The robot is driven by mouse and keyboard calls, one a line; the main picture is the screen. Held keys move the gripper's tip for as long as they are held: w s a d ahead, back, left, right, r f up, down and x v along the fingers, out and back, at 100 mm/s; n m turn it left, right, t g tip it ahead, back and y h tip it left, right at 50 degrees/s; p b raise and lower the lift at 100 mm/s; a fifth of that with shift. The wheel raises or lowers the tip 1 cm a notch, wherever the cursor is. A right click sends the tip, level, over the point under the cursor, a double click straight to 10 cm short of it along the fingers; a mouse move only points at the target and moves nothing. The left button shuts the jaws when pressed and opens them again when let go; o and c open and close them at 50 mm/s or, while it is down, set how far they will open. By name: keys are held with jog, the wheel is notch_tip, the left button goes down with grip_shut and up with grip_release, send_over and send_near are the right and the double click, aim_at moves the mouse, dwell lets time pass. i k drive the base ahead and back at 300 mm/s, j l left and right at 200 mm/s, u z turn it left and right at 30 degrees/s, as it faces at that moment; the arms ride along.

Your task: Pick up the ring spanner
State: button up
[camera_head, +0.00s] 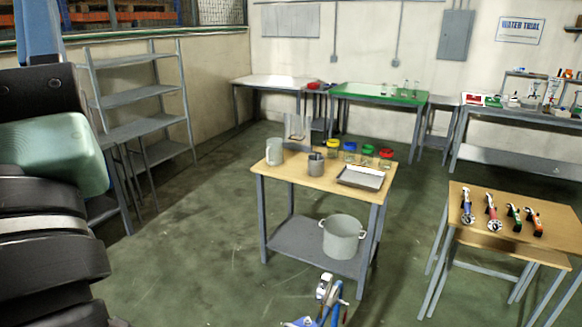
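Several hand tools lie in a row on the wooden table at the right: a blue-handled tool (466,207), a red-handled tool (492,212), a green and black tool (514,217) and an orange and black tool (535,222). They are too small to tell which, if any, is the ring spanner. My gripper cannot be made out. A large dark and teal part, likely my arm, fills the left edge.
The tool table (560,232) stands right of a middle table (276,177) bearing cups, coloured-lid jars and a tray (361,178). A large pot (342,237) sits on its lower shelf. A blue and white object (327,295), unclear, shows at bottom centre. Floor between the tables is clear.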

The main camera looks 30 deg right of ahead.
aim_at(515, 216)
jog(key=l+z, duration=0.1)
jog(key=z, duration=1.55)
jog(key=i+l+z, duration=0.1)
jog(key=i+l, duration=0.2)
jog(key=l, duration=0.25)
jog(key=i+l+z, duration=0.15)
jog(key=i+l, duration=0.15)
jog(key=l, duration=0.25)
jog(key=i+l+z, duration=0.1)
jog(key=i+l, duration=0.2)
jog(key=l, duration=0.15)
